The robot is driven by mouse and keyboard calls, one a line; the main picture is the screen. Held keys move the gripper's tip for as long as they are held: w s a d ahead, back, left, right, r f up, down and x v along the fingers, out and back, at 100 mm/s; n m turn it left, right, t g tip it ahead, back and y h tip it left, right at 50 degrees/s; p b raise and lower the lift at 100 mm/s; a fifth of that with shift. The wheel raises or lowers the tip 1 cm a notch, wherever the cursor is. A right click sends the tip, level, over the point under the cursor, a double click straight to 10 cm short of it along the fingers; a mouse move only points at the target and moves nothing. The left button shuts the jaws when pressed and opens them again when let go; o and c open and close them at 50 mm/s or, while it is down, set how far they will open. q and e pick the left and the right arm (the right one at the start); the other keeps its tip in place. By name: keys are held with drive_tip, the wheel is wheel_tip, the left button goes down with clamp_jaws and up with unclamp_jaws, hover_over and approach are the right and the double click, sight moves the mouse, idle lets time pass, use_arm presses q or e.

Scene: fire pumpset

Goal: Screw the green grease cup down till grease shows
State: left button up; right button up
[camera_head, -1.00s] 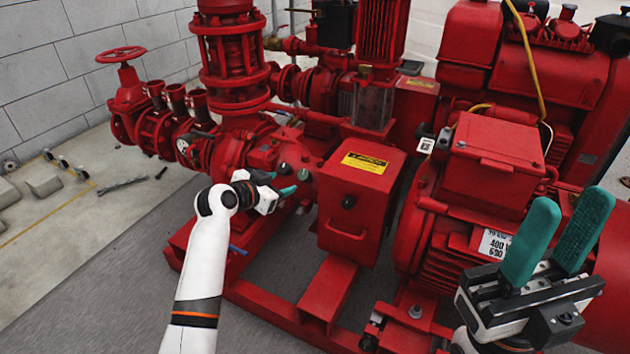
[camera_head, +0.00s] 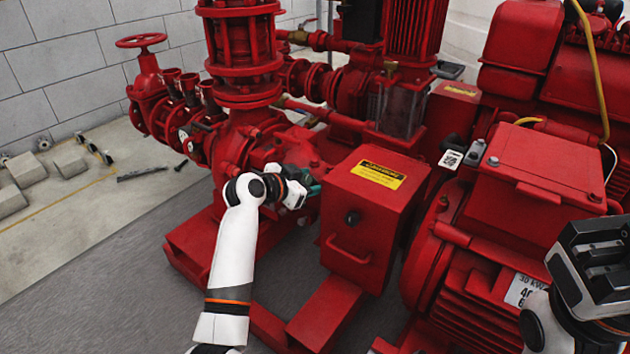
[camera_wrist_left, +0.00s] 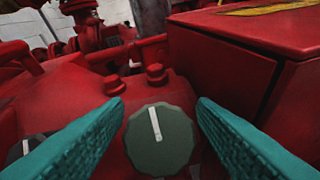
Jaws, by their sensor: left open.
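The green grease cup (camera_wrist_left: 160,138) is a round, dark green ribbed cap with a white line on its face, in the lower middle of the left wrist view. The line is nearly upright, its top leaning slightly left. My left gripper (camera_wrist_left: 160,108) is open, with one teal finger on each side of the cup and gaps visible. In the head view my left gripper (camera_head: 308,186) is at the red pump housing and hides the cup. No grease is visible.
A second dark cap with a white mark (camera_wrist_left: 22,150) is left of the cup, partly behind a finger. Two red bolts stand behind the cup. The red box with a yellow label (camera_head: 372,205) stands close on the right. Open floor (camera_head: 110,255) lies at left.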

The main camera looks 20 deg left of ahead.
use_arm(q)
drive_tip(key=shift+c, duration=0.4)
drive_tip(key=c, duration=0.9)
drive_tip(key=shift+m, duration=0.3)
